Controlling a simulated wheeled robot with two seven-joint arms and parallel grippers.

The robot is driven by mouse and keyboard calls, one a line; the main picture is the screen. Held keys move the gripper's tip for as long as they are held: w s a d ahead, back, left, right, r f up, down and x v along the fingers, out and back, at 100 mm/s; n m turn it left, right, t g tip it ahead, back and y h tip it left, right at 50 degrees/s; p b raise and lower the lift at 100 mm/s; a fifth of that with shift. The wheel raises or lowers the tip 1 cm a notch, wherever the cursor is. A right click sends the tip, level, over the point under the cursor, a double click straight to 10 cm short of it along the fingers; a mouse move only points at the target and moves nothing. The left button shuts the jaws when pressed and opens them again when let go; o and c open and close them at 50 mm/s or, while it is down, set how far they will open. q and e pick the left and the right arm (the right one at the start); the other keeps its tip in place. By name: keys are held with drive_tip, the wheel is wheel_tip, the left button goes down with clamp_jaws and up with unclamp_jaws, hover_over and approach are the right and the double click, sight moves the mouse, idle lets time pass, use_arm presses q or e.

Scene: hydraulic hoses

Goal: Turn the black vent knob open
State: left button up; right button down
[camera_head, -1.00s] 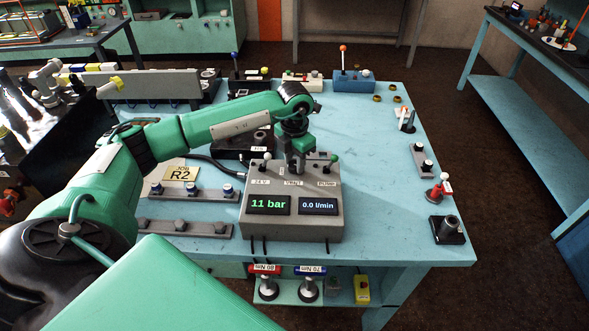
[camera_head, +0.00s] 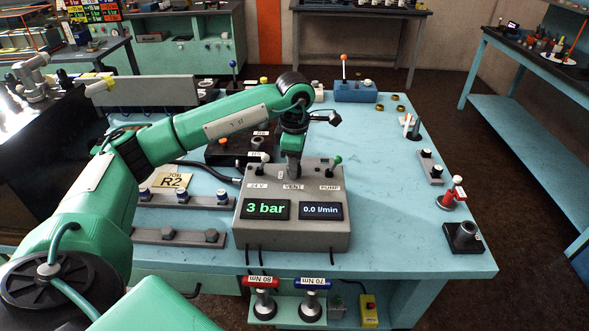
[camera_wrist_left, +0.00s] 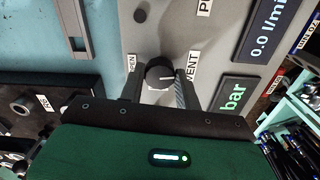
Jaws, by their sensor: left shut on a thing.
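The black vent knob (camera_wrist_left: 160,72) sits on the top face of the grey control box (camera_head: 292,238), between the OPEN and VENT labels in the left wrist view. A white pointer line shows on the knob, toward the VENT side. My left gripper (camera_head: 292,176) comes down on the box behind the VENT label and hides the knob in the head view. In the left wrist view its two fingers (camera_wrist_left: 157,88) are on either side of the knob, shut on it. The box displays read 3 bar and 0.0 l/min. My right gripper is not in view.
A white-tipped switch (camera_head: 264,158) stands left of the gripper and a green-tipped pump switch (camera_head: 337,161) right of it. A JOB R2 card (camera_head: 172,181) and fittings lie left.

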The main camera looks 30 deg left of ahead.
use_arm(q)
drive_tip(key=shift+m+b, duration=0.45)
drive_tip(key=shift+m, duration=0.45)
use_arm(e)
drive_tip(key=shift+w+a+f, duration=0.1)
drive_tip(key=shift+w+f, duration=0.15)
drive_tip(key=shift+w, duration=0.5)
use_arm(q)
drive_tip(key=o, duration=1)
drive_tip(key=shift+c, duration=0.2)
drive_tip(key=shift+r, duration=0.15)
